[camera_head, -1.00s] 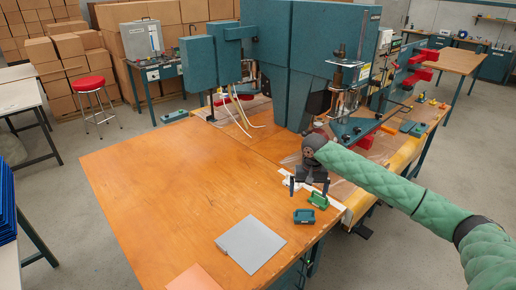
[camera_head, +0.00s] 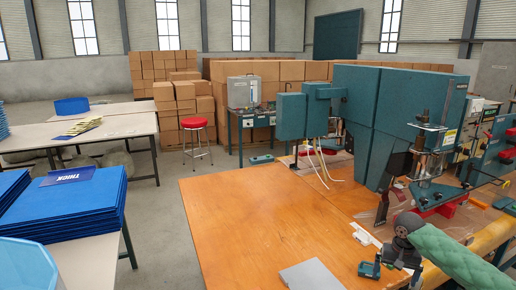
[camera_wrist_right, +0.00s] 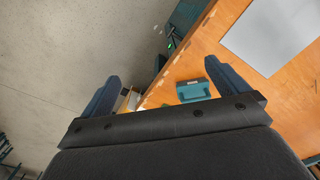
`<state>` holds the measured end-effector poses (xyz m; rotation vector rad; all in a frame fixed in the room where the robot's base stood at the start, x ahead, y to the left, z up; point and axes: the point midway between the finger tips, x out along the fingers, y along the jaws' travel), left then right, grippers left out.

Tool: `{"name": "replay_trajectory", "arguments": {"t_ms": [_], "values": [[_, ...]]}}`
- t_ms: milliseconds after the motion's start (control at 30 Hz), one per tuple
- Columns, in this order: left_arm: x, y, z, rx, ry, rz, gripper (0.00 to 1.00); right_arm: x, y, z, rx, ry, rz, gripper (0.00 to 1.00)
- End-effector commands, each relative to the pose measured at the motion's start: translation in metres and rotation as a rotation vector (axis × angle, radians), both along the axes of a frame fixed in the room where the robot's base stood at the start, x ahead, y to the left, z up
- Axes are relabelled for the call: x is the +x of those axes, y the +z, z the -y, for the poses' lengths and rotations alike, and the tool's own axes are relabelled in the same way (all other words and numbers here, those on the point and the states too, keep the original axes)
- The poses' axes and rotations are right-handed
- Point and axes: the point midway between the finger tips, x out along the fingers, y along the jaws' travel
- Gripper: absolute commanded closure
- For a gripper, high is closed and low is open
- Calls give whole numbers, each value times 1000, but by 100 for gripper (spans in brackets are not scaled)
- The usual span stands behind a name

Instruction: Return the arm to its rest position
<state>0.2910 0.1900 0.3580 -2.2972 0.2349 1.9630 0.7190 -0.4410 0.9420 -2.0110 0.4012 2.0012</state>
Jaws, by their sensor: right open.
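My right arm, in a green padded sleeve, enters the head view from the lower right. Its dark right gripper (camera_head: 402,270) is low over the wooden table's right side, close to the right of a small teal block (camera_head: 369,268). In the right wrist view the two fingers of the gripper (camera_wrist_right: 162,88) stand wide apart with nothing held between them. The teal block (camera_wrist_right: 193,90) lies on the table beyond the fingers, near the table edge. My left gripper is not in view.
The wooden table (camera_head: 250,215) is mostly clear, with a grey sheet (camera_head: 311,275) at its front. The large teal welding machine (camera_head: 375,115) stands behind the gripper. A red stool (camera_head: 195,123) and blue stacked folders (camera_head: 75,205) are at the left.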

Motion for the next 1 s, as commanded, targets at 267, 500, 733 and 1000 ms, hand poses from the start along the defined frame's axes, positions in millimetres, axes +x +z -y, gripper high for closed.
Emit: {"name": "replay_trajectory", "arguments": {"t_ms": [267,500,733,1000], "values": [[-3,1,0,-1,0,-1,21,-12,-22,-28,8,69,10,1],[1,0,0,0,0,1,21,-29,-47,-61,20,153,26,1],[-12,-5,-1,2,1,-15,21,-60,-81,-110,43,270,60,1],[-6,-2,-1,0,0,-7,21,-119,-120,-179,80,429,133,1]]}}
